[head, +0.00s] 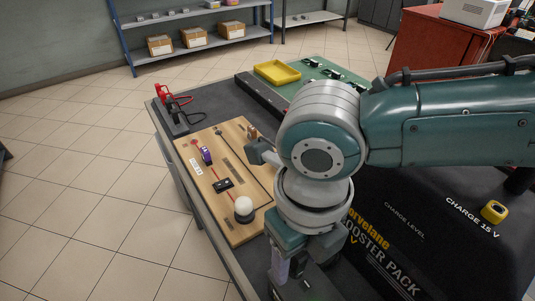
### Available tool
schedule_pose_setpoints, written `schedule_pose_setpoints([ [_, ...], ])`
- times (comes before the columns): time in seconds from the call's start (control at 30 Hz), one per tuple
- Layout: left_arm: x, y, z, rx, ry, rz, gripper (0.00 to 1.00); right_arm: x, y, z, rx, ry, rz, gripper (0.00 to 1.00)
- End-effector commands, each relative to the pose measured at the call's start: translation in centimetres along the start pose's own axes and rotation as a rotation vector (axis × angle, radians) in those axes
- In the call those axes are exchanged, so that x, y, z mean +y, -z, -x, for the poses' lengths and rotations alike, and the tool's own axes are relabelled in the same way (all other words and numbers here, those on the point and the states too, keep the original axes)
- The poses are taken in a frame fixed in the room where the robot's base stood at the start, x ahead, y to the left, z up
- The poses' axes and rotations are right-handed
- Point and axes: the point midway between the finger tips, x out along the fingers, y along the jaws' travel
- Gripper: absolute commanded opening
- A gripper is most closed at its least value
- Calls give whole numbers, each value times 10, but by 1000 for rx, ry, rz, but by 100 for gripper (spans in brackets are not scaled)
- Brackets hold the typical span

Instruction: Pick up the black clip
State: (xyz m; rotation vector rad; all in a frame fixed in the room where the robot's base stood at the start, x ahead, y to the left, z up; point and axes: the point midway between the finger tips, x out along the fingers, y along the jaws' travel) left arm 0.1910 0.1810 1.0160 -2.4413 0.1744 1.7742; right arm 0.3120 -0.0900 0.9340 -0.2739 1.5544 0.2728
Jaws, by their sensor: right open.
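My right arm comes in from the right, and its gripper (292,282) points down at the bottom middle, over the near part of the dark bench. The gripper is open, and I see nothing held in it; its fingertips are partly hidden. I cannot make out for certain which thing is the black clip. Several small black pieces (331,73) lie on the green mat (290,82) at the back, and a small black part (223,185) sits on the wooden board. My right arm hides much of the bench's middle. My left gripper is not in view.
The wooden board (216,212) carries a purple part (206,155) and a white-topped knob (244,207). A red clamp-like thing (172,101) stands at the bench's far left corner. A yellow tray (277,72) is behind. The dark booster pack (400,235) fills the right.

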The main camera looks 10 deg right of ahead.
Motion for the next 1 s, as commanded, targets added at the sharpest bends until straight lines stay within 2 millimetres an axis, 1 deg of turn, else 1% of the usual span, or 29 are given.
schedule_pose_setpoints([
  [0.1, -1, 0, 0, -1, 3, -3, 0, 0, 0, 0, 0, 0, 0, 54],
  [0.5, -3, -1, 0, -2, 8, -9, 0, 0, 0, 1, 0, 0, 0, 9],
  [0.6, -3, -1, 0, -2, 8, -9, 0, 0, 0, 1, 0, 0, -1, 0],
  [1.0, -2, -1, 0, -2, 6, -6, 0, 0, 0, 1, 0, 0, -1, 0],
])
